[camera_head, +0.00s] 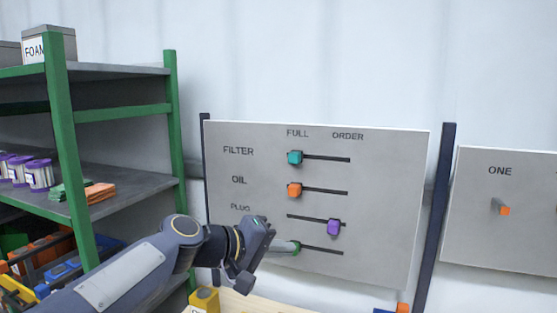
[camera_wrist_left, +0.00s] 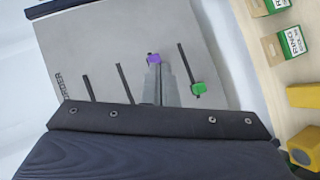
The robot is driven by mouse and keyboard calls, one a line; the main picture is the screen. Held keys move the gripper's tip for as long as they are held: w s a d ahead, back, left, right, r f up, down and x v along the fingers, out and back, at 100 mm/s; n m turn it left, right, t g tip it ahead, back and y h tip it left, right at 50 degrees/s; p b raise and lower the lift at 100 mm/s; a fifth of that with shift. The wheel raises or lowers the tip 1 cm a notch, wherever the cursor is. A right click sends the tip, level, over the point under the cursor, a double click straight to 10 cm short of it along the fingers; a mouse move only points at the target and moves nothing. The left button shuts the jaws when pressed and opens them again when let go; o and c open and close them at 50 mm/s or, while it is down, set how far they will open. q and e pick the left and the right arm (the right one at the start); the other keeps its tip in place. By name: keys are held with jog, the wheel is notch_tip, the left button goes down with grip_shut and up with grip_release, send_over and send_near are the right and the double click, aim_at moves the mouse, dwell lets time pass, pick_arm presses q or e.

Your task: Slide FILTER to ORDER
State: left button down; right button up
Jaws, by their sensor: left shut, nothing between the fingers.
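The board (camera_head: 385,220) has horizontal slots with the headings FULL on the left and ORDER on the right. The FILTER knob (camera_head: 295,157) is teal and sits at the left end of the top slot, under FULL. The ORDER label (camera_head: 348,136) is above that slot's right end. My left gripper (camera_head: 284,244) is shut and empty, low in front of the board, well below the teal knob. In the left wrist view its fingers (camera_wrist_left: 156,80) point toward the purple knob; I cannot tell whether they touch. The teal knob is hidden there. My right gripper is not in view.
An orange OIL knob (camera_head: 294,190) is at its slot's left end; the purple PLUG knob (camera_head: 333,227) is farther right. A green knob (camera_head: 297,248) is close to my fingers. A green shelf rack (camera_head: 171,120) stands left, another board (camera_head: 500,240) right.

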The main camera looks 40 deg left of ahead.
aim_at(295, 158)
pick_arm(q)
jog(key=w+a+r+n+t+y, duration=0.2)
jog(key=a+r+n, duration=0.1)
jog(key=a+r, duration=0.3)
jog(key=w+a+r+n+t+y, duration=0.2)
jog(key=a+r, duration=0.4)
jog(key=a, duration=0.5)
jog(key=shift+w+r+n+t+y, duration=0.35)
jog(key=shift+w+n+y, duration=0.3)
jog(key=shift+n, duration=0.55)
jog(key=w+p, duration=0.1)
jog(key=w, duration=0.2)
jog(key=w+d+p, duration=0.1)
jog(key=w+p, duration=0.1)
jog(key=w, duration=0.2)
jog(key=w+d+p, duration=0.1)
jog(key=w, duration=0.3)
jog(key=shift+d, duration=0.1)
jog(key=shift+w+d+f, duration=0.1)
jog(key=shift+d, duration=0.3)
